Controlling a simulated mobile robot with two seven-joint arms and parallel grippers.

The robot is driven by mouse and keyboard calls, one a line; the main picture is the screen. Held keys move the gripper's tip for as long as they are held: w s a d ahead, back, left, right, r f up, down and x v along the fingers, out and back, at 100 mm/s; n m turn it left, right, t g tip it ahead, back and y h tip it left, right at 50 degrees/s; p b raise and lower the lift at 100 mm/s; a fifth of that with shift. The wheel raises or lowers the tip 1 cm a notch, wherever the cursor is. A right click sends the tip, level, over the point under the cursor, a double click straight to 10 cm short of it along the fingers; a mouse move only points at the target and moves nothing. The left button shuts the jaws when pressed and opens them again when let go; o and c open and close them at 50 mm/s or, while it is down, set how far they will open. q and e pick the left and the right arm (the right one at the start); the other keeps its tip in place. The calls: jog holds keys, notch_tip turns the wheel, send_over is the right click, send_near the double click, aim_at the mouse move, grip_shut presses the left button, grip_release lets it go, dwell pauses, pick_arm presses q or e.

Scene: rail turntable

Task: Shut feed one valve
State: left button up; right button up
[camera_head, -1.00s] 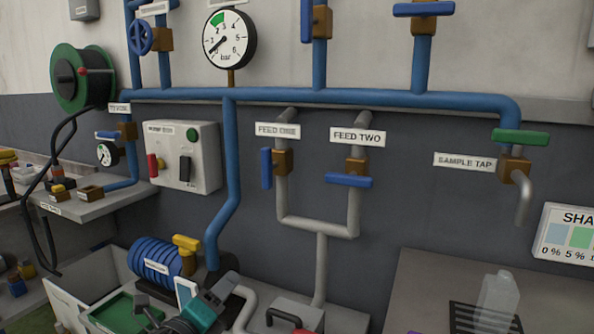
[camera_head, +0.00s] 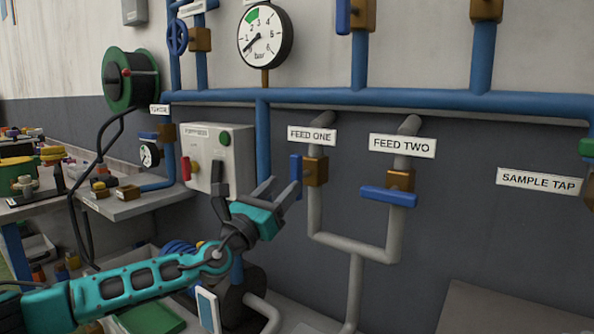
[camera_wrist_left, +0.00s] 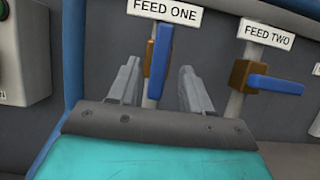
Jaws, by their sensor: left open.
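The feed one valve has a blue lever (camera_head: 296,177) on a brass body (camera_head: 315,171), under the FEED ONE label (camera_head: 311,135). Its lever stands upright, along the grey pipe. My left gripper (camera_head: 280,190) is open and empty, just left of and slightly below the lever. In the left wrist view the feed one lever (camera_wrist_left: 159,63) shows between the two open fingers (camera_wrist_left: 157,85), beyond their tips as far as I can tell. The feed two valve's blue lever (camera_head: 388,196) lies crosswise to its pipe. My right gripper is not in view.
A control box (camera_head: 215,158) with red and green buttons is on the wall behind my left arm. A blue pipe (camera_head: 263,140) runs down close to the gripper. The FEED TWO valve is near on the right. The wall between feed two and the sample tap label (camera_head: 538,181) is clear.

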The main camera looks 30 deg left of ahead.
aim_at(293, 176)
pick_arm(q)
jog(key=x, duration=0.4)
jog(key=shift+w+r, duration=0.1)
jog(key=shift+w, duration=0.2)
jog(key=shift+x, duration=0.8)
grip_shut()
